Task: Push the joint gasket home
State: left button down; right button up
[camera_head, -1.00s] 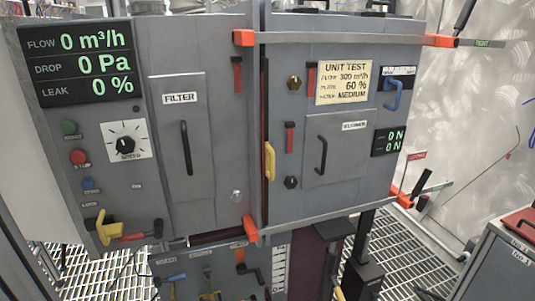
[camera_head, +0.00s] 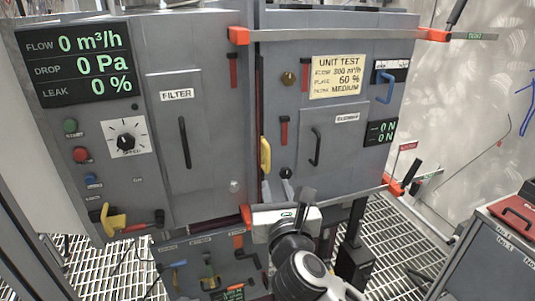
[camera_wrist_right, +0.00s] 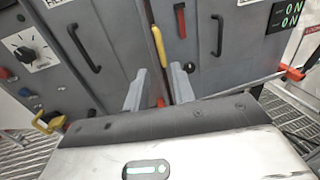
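Two grey cabinet units stand side by side, the filter unit (camera_head: 184,130) on the left and the blower unit (camera_head: 335,140) on the right. The joint gasket (camera_head: 261,112) shows as a thin dark reddish strip in the seam between them, behind a yellow handle (camera_head: 265,155). Its lower part is hidden by my gripper, and I cannot tell how far it stands out. My right gripper (camera_head: 278,186) is open and empty, in front of the lower seam. In the wrist view its two fingers (camera_wrist_right: 158,85) point at the seam, below the yellow handle (camera_wrist_right: 158,45). My left gripper is not in view.
A red-ended clamp bar (camera_head: 340,34) crosses the top of the units; another (camera_head: 330,200) runs along the bottom, close to my right gripper. A tool panel (camera_head: 205,265) hangs below. A grey cabinet (camera_head: 500,260) stands at the right, over grated floor.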

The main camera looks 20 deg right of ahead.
aim_at(268, 157)
jog(key=w, duration=0.4)
jog(key=w+d, duration=0.1)
jog(key=w, duration=0.4)
jog(key=w+d, duration=0.1)
jog(key=w, duration=0.3)
jog(key=shift+w+d+p, duration=0.1)
jog(key=shift+w+p, duration=0.05)
jog(key=shift+p, duration=0.15)
jog(key=shift+c, duration=0.3)
grip_shut()
